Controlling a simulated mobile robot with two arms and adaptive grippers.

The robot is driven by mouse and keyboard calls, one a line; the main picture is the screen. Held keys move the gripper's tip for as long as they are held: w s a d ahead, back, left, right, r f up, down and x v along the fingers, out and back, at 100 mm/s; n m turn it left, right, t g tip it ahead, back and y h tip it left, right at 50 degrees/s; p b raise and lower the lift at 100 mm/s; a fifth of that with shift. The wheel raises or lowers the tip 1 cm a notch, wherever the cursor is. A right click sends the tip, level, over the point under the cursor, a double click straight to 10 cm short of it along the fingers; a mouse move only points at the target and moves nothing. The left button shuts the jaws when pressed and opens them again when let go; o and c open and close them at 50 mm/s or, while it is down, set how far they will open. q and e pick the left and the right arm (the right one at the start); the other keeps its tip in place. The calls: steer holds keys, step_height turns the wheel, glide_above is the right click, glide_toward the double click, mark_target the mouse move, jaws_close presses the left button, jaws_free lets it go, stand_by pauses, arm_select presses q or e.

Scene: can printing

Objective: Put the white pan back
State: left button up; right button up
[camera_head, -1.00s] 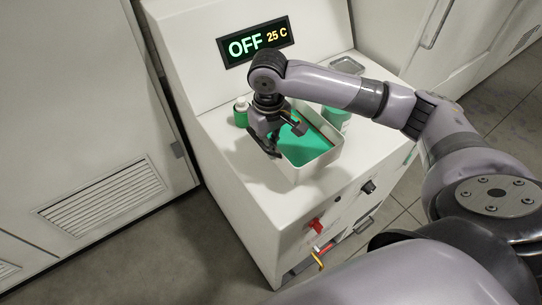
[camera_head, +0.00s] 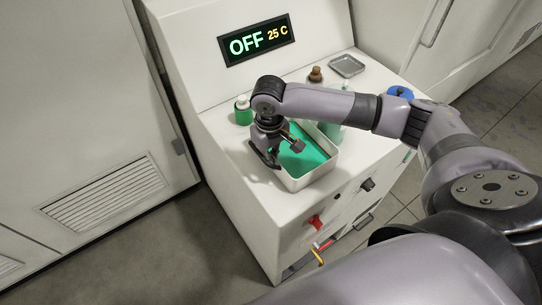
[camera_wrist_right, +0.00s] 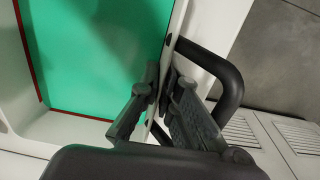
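The white pan (camera_head: 312,177) is a rectangular tray with a green inside, at the top of the white machine near its front edge. I cannot tell whether it rests fully on the surface. Its black handle (camera_wrist_right: 232,85) loops out from its side in the right wrist view, where the pan's green inside (camera_wrist_right: 95,50) fills the upper left. My right gripper (camera_head: 266,160) is at the pan's left, handle side. In the right wrist view its fingers (camera_wrist_right: 160,75) are close together on the pan's side wall by the handle. My left gripper is out of view.
The white machine (camera_head: 235,190) has a display (camera_head: 258,40) reading OFF 25 C. A green bottle with a white cap (camera_head: 243,110), a brown stopper-like item (camera_head: 316,74), a grey tray (camera_head: 348,66) and a blue round item (camera_head: 400,92) stand on top. A red knob (camera_head: 315,222) is on the front.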

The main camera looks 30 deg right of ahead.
steer(key=o, duration=0.4)
steer(key=shift+o, duration=0.2)
